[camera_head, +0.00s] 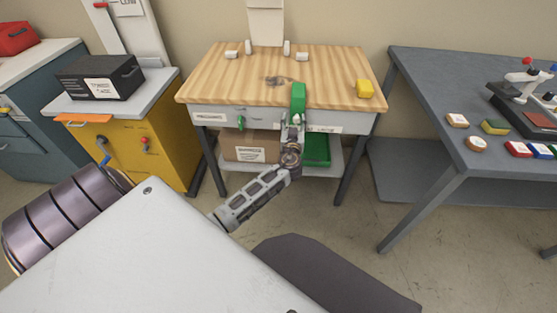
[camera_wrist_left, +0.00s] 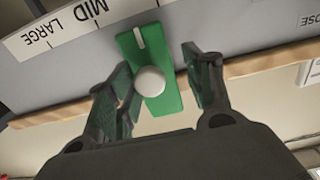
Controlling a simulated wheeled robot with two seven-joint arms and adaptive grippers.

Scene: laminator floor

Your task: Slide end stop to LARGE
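The green end stop (camera_head: 298,97) stands at the front edge of the wooden bench top in the head view. In the left wrist view the green end stop (camera_wrist_left: 155,55) has a white round knob (camera_wrist_left: 150,81) and a white pointer line. It sits beside a white scale strip (camera_wrist_left: 75,25) marked LARGE and MID, to the right of MID in that picture. My left gripper (camera_head: 293,120) is at the bench front just below the stop. In the wrist view the left gripper (camera_wrist_left: 162,95) is open, a finger on each side of the knob, with gaps visible. My right gripper is out of view.
The wooden bench top (camera_head: 225,75) is mostly clear, with a yellow block (camera_head: 364,88) at its right. A cardboard box (camera_head: 250,148) and green tray (camera_head: 317,150) sit beneath. A yellow cabinet (camera_head: 145,165) stands left, a grey table (camera_head: 420,75) right.

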